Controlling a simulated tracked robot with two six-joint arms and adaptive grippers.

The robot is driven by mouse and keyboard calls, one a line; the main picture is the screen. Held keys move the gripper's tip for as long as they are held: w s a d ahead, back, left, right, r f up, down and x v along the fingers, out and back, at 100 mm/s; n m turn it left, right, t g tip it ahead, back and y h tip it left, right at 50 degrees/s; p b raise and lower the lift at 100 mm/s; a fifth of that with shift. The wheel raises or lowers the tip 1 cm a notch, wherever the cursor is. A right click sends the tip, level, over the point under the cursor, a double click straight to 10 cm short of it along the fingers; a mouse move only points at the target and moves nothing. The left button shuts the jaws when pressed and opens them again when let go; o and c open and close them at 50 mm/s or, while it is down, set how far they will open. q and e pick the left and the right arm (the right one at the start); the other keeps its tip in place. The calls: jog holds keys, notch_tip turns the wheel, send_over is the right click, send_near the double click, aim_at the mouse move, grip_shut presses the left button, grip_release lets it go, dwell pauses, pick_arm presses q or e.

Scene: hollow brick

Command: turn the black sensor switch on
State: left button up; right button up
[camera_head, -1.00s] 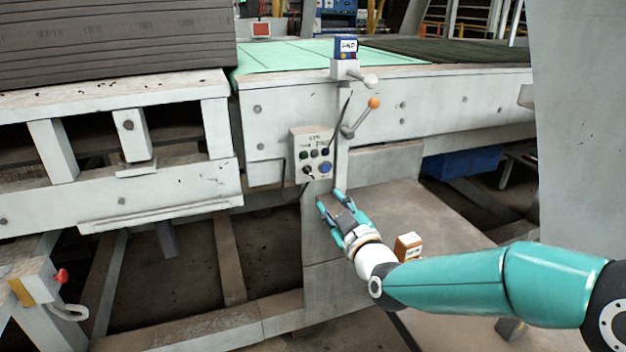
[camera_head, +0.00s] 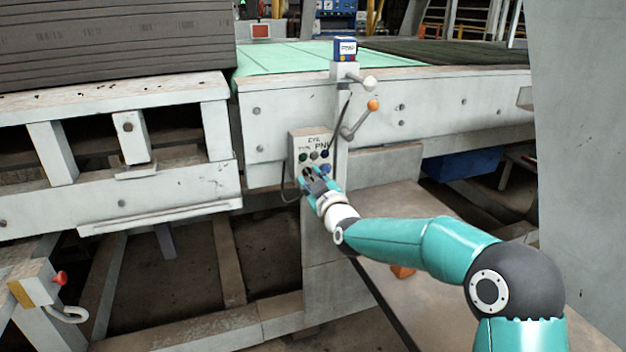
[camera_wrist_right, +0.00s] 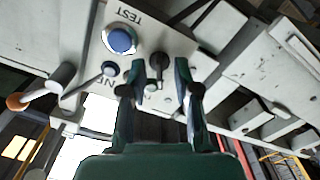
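The black sensor switch (camera_wrist_right: 157,61) is a small dark lever on the pale control box (camera_wrist_right: 180,50). In the right wrist view it lies between the fingertips of my right gripper (camera_wrist_right: 160,72), with gaps visible beside it. In the head view the right gripper (camera_head: 310,177) is at the lower part of the control box (camera_head: 299,142), and its fingers largely cover the switch. The right gripper is open. I cannot tell whether a finger touches the switch. My left gripper is not in view.
A lever with an orange knob (camera_head: 373,105) projects right of the box. An orange object (camera_head: 402,271) lies below my right arm.

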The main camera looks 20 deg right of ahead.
grip_shut()
jog(key=shift+d, duration=0.1)
